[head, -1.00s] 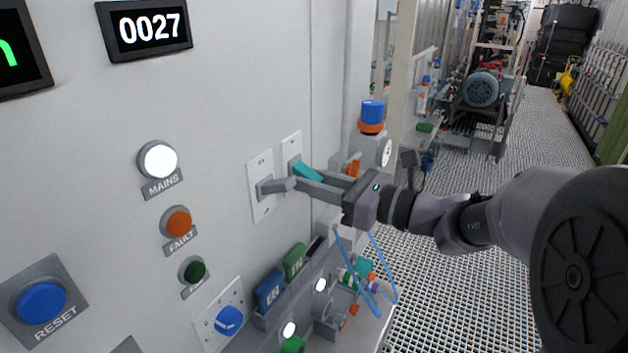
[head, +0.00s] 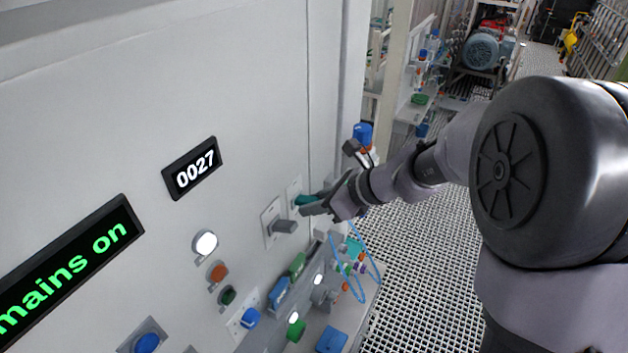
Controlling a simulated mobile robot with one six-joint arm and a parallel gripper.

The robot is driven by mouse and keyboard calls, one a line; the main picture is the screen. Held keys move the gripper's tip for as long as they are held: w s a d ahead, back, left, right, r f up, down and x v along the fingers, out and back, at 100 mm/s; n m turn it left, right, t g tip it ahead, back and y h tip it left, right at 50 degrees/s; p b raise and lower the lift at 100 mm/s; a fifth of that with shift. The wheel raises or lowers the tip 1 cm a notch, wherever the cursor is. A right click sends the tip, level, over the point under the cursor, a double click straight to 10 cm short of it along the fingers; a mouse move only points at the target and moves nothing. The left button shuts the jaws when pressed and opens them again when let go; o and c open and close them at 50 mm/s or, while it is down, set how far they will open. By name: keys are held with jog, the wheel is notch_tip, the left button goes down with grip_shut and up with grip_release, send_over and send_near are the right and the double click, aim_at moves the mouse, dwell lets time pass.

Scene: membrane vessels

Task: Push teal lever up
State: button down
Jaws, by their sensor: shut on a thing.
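The teal lever (head: 304,199) sticks out from a white wall plate (head: 294,187) on the grey panel, right of a second plate with a grey lever (head: 284,226). My gripper (head: 314,207) is shut on the teal lever's outer part. The fingers hide the lever's end. The lever looks close to level, but its exact angle is hard to tell.
The grey lever sits just left of and below my fingers. The panel carries a "0027" display (head: 191,168), a green "mains on" display (head: 65,270) and a lit white lamp (head: 205,243). Blue tubing (head: 349,268) hangs below my gripper. Grating floor (head: 430,240) is open to the right.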

jog(key=r+h+p, duration=0.1)
jog(key=p, duration=0.2)
jog(key=shift+a+r+g, duration=0.1)
jog(key=shift+g, duration=0.3)
jog(key=shift+w+p, duration=0.1)
jog(key=shift+p, duration=0.45)
jog(key=shift+h+p, duration=0.35)
jog(key=shift+h, duration=0.05)
jog(key=shift+f, duration=0.2)
jog(key=c, duration=1.2)
grip_release()
jog(key=v, duration=1.7)
jog(key=shift+d+r, duration=0.2)
jog(key=shift+w+b, duration=0.1)
jog(key=shift+b, duration=0.25)
